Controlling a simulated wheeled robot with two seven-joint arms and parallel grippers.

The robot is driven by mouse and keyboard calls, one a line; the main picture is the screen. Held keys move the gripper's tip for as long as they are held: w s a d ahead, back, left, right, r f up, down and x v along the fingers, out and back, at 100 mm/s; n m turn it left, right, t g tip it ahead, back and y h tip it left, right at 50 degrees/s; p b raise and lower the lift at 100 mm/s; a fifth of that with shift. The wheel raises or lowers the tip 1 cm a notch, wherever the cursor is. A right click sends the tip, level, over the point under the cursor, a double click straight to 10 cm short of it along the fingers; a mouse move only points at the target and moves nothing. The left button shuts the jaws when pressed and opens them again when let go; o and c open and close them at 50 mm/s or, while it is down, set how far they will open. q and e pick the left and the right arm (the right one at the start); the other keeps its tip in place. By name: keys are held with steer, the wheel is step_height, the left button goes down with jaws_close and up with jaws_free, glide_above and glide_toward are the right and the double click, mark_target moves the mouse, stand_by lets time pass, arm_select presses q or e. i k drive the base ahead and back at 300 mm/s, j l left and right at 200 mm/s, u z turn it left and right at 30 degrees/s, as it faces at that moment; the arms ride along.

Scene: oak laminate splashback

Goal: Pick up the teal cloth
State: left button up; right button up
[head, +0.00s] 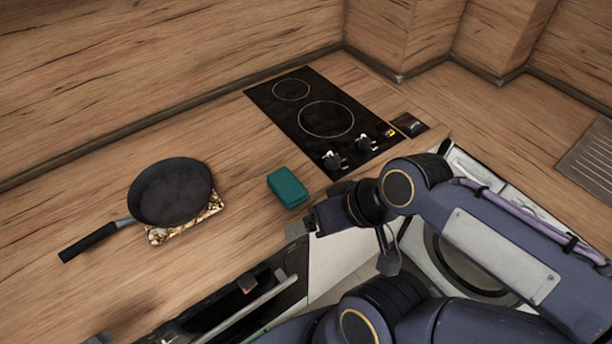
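The teal cloth (287,188) is a small folded block lying flat on the wooden counter, between the pan and the hob. My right gripper (303,226) is at the counter's front edge, just below and to the right of the cloth in the picture. A gap of counter shows between them, and nothing holds the cloth. The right fingers are small and dark here, so I cannot tell how far apart they are.
A black frying pan (170,192) rests on a patterned trivet (187,228) at left, its handle pointing lower left. The black hob (300,108) with knobs lies behind the cloth. A small dark box (409,125) sits right of it. An oven handle (250,312) sticks out below the counter.

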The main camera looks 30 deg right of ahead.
mark_target(289, 190)
steer(key=l+z, duration=0.15)
steer(key=z, duration=0.8)
steer(key=i+l+u, duration=0.15)
steer(key=l, duration=0.25)
steer(key=i+l+u, duration=0.15)
steer(key=l, duration=0.25)
steer(key=i+l+u, duration=0.15)
steer(key=l, duration=0.3)
steer(key=i+l+u, duration=0.15)
steer(key=l, duration=0.25)
